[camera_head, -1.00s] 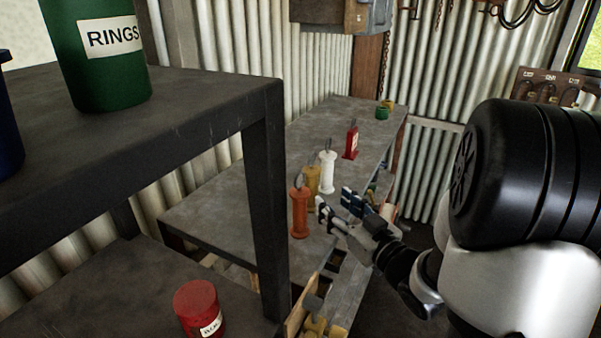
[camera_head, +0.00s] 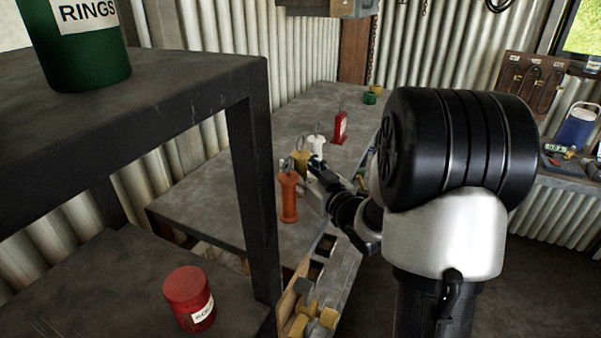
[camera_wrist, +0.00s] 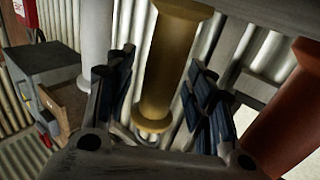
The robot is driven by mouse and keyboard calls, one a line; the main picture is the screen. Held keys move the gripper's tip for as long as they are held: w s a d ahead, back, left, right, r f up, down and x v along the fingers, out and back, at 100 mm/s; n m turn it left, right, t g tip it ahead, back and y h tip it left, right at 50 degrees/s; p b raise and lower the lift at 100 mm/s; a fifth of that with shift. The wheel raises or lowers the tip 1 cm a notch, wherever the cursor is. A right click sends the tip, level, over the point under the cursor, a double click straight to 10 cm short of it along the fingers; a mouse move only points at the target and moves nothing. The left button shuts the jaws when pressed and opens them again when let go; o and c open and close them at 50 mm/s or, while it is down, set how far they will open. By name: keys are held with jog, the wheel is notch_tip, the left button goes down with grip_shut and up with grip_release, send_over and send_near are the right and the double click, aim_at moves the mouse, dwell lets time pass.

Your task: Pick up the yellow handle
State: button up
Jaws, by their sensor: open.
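The yellow handle (camera_head: 301,160) stands upright on the grey workbench (camera_head: 225,197), between an orange handle (camera_head: 288,200) and a white handle (camera_head: 317,146). In the head view its lower part is hidden behind the orange handle and my gripper (camera_head: 313,172). In the wrist view the yellow handle (camera_wrist: 171,60) stands between my two open fingers (camera_wrist: 160,95), with a gap visible on each side. The orange handle (camera_wrist: 291,110) is just outside the right finger, and the white handle (camera_wrist: 97,32) is outside the left finger.
A red handle (camera_head: 340,127) and a green ring-shaped item (camera_head: 370,98) stand farther back on the bench. A dark shelf (camera_head: 255,165) with a green canister (camera_head: 82,50) and red tin (camera_head: 189,297) is at left. Yellow blocks (camera_head: 327,318) lie low in front.

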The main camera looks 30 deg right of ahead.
grip_shut()
dwell(0.5)
jog(key=shift+r, duration=0.1)
notch_tip(320, 180, up, 20)
jog(key=p, duration=0.4)
jog(key=shift+p, duration=0.4)
